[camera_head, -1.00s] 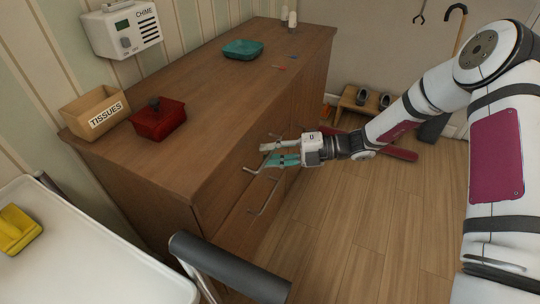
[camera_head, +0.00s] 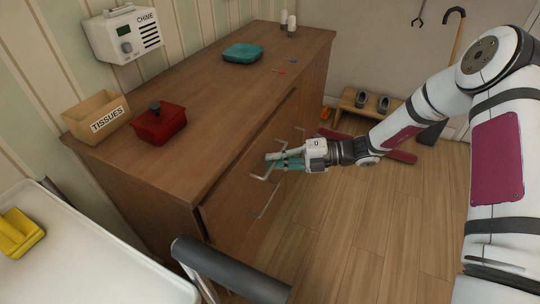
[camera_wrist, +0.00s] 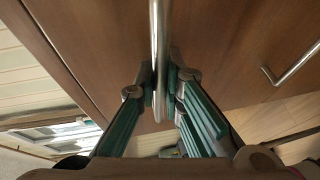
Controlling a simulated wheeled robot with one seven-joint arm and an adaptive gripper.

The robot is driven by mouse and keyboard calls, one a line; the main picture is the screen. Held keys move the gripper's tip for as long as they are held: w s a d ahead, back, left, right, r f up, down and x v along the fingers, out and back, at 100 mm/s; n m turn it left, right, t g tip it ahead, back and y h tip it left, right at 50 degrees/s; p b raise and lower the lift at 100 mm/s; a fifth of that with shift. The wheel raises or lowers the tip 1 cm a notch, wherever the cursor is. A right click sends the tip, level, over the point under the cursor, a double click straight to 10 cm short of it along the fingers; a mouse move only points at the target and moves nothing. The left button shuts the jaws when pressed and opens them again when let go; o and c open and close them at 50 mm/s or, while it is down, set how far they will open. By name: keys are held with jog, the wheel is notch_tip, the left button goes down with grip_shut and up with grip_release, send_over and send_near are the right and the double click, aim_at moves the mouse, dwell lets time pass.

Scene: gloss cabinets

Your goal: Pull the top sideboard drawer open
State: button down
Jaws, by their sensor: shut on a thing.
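The wooden sideboard (camera_head: 150,205) stands at the left with its drawer fronts facing right. My gripper (camera_head: 270,160), with teal fingers, is shut on the upper bar handle (camera_head: 257,177) of the sideboard. In the wrist view, this metal handle (camera_wrist: 158,50) runs between the two fingertips (camera_wrist: 158,85), with a finger on each side. The top drawer front (camera_head: 235,180) seems to stand slightly out from the sideboard. The drawer's inside is not visible.
Another handle (camera_head: 266,203) sits lower on the front, and one more (camera_head: 300,133) is farther along. A red box (camera_head: 159,125), a tissue box (camera_head: 97,113) and a teal dish (camera_head: 242,53) stand on top. A white tray (camera_head: 95,260) is near left. The floor to the right is mostly clear.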

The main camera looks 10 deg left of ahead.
jog(key=s+d+p, duration=0.2)
jog(key=s+d, duration=0.2)
jog(key=d, duration=0.7)
jog(key=s+d+p, duration=0.3)
jog(key=s+d, duration=0.1)
jog(key=d, duration=0.8)
jog(key=shift+s, duration=0.2)
jog(key=c, duration=1.7)
grip_release()
jog(key=shift+d, duration=0.1)
jog(key=d, duration=0.4)
jog(key=d+r, duration=0.1)
jog(key=d, duration=0.2)
jog(key=d+r, duration=0.1)
jog(key=d, duration=0.3)
jog(key=shift+w+d, duration=0.3)
jog(key=shift+w, duration=0.05)
